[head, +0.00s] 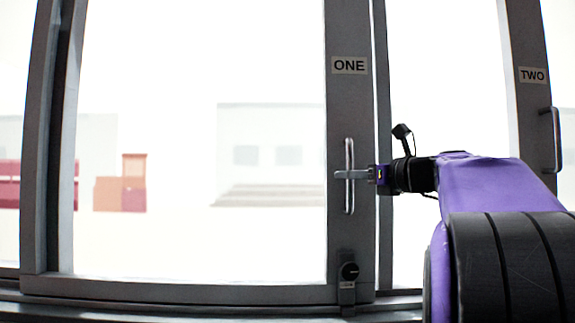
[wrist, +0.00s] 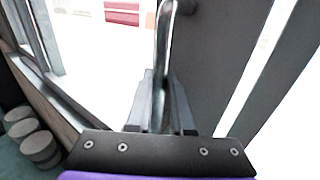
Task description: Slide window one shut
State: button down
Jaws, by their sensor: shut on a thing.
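Window one is a grey-framed sliding pane; its right stile (head: 350,110) carries the label ONE (head: 349,65). A vertical metal bar handle (head: 349,190) is fixed on that stile. My gripper (head: 343,175) reaches in from the right and is shut on the handle at about its mid height. In the wrist view the handle (wrist: 164,50) runs up from between the two fingers (wrist: 163,105). The pane's left stile (head: 58,150) stands close beside another upright at the left.
Window two, labelled TWO (head: 533,75), has its own bar handle (head: 552,140) at the right. The bottom track (head: 200,307) runs along the front. Several round grey-topped objects (wrist: 37,140) stand low at the left in the wrist view.

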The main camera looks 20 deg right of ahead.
jog(key=shift+s+d+p, duration=0.3)
jog(key=shift+d, duration=0.6)
jog(key=shift+s+d+p, duration=0.25)
jog(key=shift+d, duration=0.65)
jog(key=c, duration=1.1)
grip_release()
jog(key=shift+d, duration=0.15)
